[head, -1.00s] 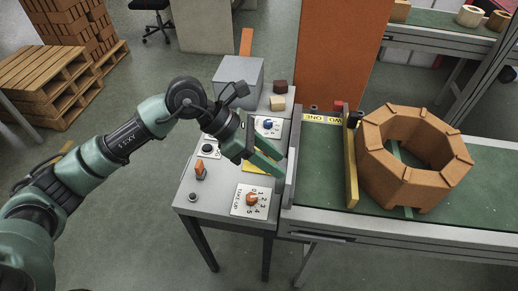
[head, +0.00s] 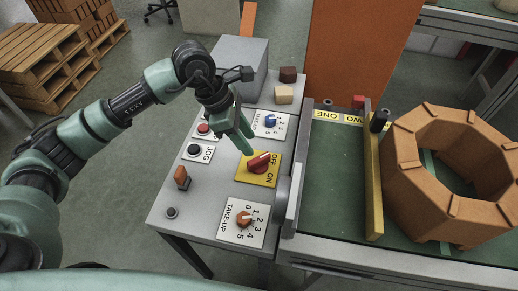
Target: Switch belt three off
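The control panel (head: 222,185) is a grey table-like box left of the conveyor. A red rotary knob (head: 258,163) sits on a yellow plate (head: 267,182) marked OFF and ON. The knob's bar slants, one end toward the upper right near OFF; which end is its pointer I cannot tell. My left gripper (head: 249,144) has green fingers pointing down, just above and behind the knob. Its fingertips look slightly apart with nothing between them. Whether they touch the knob is unclear. My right gripper is not in view.
Nearby are a blue dial (head: 270,121), the orange TAKE-UP dial (head: 244,218), an orange switch (head: 182,177), a black JOG button (head: 194,150) and a red button (head: 203,129). A grey box (head: 240,62) stands behind.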

